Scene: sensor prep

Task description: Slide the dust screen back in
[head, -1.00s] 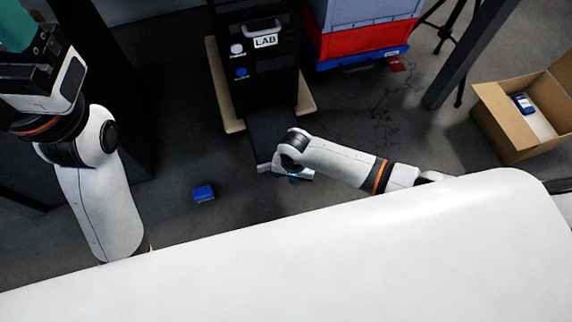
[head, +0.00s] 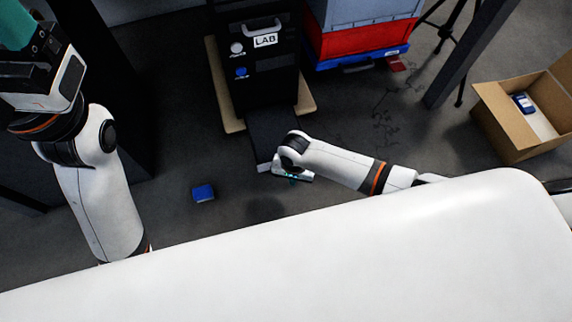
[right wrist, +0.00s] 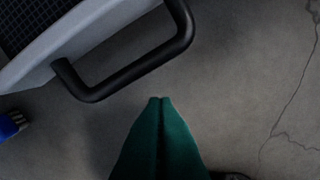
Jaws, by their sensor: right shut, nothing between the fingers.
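The dust screen (head: 270,132) is a dark panel standing partway out of the bottom of the black LAB cabinet (head: 262,80). In the right wrist view its pale front edge (right wrist: 45,50) carries a black bar handle (right wrist: 135,72), with dark mesh behind it. My right gripper (right wrist: 160,99) has its green fingers shut and empty, with the tips just in front of the handle and apart from it in the picture. In the head view my right wrist hides part of the screen's front end. My left gripper (head: 18,25) is raised at the upper left, its fingertips cut off by the frame.
A blue brush (head: 203,193) lies on the floor left of the screen; part of it shows in the right wrist view (right wrist: 10,126). Red and grey crates (head: 365,30) stand right of the cabinet. An open cardboard box (head: 510,125) is at the far right. The floor before the screen is clear.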

